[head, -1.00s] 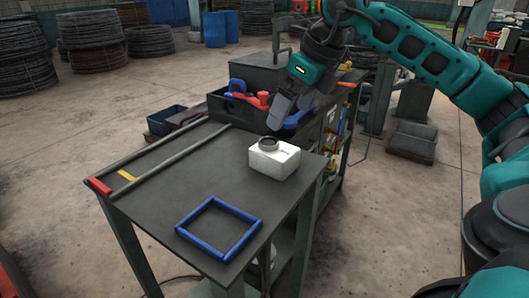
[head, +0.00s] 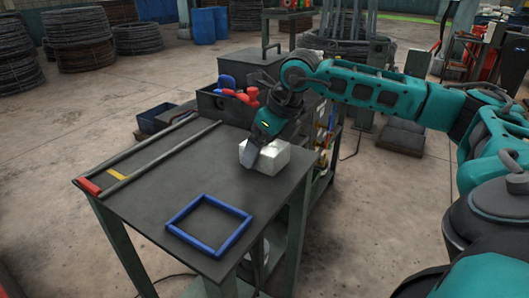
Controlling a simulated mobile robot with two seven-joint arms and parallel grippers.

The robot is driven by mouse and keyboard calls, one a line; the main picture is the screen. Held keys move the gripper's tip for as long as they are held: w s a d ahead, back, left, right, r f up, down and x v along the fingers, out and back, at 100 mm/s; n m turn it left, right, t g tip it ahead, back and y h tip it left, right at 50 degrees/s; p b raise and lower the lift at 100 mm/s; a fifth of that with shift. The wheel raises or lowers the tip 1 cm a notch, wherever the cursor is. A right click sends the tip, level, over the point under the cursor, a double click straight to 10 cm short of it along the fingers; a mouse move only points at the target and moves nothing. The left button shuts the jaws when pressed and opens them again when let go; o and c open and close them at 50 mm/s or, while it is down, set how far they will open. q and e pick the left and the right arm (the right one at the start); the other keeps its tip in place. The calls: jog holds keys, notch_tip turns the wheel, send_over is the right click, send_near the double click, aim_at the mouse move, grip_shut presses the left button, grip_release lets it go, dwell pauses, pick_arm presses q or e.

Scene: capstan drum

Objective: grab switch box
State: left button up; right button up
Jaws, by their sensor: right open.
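The switch box, a white block (head: 271,160), sits on the dark table (head: 160,192) near its right edge. My right gripper (head: 256,157) points down over the box's left side, and its fingers hide the dark round part on top. The gripper is open. I cannot tell whether the fingers touch the box. My left gripper is not in view.
A blue square frame (head: 209,224) lies on the table's front part. Two long rails with a red end (head: 89,186) and a yellow piece (head: 117,176) run along the left edge. A dark bin (head: 212,105) with red and blue tools stands behind. The table's middle is clear.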

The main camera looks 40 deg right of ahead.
jog(key=c, duration=1.3)
jog(key=shift+r, duration=0.1)
jog(key=shift+c, duration=0.5)
jog(key=shift+r, duration=0.1)
